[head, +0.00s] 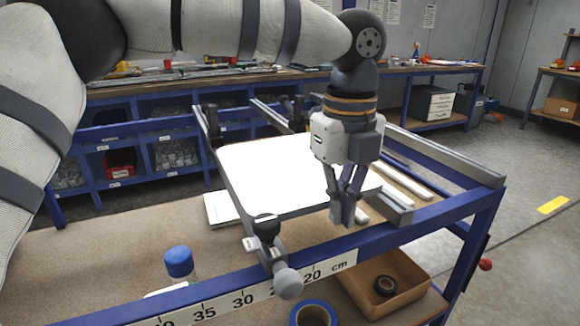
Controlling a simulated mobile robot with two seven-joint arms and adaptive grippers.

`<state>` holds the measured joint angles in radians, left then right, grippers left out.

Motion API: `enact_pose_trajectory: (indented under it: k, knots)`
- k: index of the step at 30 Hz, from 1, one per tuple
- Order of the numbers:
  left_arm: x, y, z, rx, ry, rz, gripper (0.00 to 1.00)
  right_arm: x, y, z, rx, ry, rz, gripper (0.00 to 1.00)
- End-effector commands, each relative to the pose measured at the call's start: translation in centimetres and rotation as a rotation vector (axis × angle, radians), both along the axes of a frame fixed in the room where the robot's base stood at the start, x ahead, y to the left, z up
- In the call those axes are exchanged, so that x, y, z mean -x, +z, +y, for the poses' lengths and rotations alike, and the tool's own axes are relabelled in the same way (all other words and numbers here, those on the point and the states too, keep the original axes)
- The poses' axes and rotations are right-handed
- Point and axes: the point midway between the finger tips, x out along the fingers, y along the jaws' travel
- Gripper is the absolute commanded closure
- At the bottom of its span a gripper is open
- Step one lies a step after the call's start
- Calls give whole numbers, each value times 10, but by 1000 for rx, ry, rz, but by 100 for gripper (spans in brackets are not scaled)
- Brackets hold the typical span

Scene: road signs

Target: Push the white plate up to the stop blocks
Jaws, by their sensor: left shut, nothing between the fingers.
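The white plate (265,172) lies flat between the rails of a metal frame on the bench. Small dark blocks stand past its far edge, one at the far left corner (212,118) and one at the far middle (297,108); they look like the stop blocks. A narrow gap seems to show between plate and blocks, but contact is hard to judge. My left gripper (342,217) points down with its fingers shut and empty, at the plate's near right side. It overlaps the plate's right part; I cannot tell whether it touches. My right gripper is not in view.
A dark clamp with a grey knob (268,232) stands at the plate's near left corner. A metal rail (440,150) runs along the right. A blue-capped bottle (180,265), a tape roll (313,314) and a cardboard box (400,290) are in front.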

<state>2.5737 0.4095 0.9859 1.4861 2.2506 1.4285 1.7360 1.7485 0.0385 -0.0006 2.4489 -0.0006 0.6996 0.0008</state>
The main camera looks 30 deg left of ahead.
Motion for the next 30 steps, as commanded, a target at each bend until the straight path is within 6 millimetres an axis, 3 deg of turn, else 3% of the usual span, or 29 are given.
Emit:
enact_pose_trajectory:
  k: [30]
  knots:
    - [-22, 0, 29, -2, 0, -1, 100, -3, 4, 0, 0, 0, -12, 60]
